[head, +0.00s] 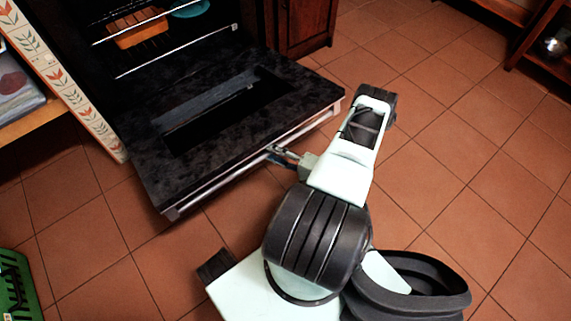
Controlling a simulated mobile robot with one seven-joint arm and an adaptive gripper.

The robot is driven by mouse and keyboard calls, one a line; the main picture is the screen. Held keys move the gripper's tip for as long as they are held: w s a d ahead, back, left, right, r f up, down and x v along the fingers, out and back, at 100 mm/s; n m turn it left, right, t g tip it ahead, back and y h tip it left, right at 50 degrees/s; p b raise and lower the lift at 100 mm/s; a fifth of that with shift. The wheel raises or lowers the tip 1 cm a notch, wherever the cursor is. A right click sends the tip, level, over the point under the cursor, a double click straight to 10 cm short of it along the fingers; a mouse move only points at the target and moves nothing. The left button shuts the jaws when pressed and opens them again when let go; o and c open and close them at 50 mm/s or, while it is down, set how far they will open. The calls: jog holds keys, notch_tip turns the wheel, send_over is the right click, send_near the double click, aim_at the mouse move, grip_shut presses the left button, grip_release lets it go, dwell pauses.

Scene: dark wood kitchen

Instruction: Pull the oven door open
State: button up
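The oven door (215,120) is dark and speckled with a window in its middle. It is swung down and lies open, close to flat, in front of the oven cavity (185,40). A pale handle bar (225,175) runs along its outer front edge. My gripper (280,153) is at the handle, near the right part of the bar. The fingers are small here and overlap the bar, so I cannot tell whether they are closed around it.
Inside the oven are wire racks, an orange dish (138,28) and a teal dish (188,8). A wooden cabinet (305,25) stands right of the oven. A shelf with a patterned side panel (65,80) is at the left. A green crate (18,290) sits lower left. Tiled floor is clear at right.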

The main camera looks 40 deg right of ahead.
jog(key=s+d+f, duration=0.3)
jog(key=f, duration=0.3)
jog(key=shift+s+f, duration=0.15)
jog(key=shift+s, duration=0.1)
dwell(0.4)
dwell(0.7)
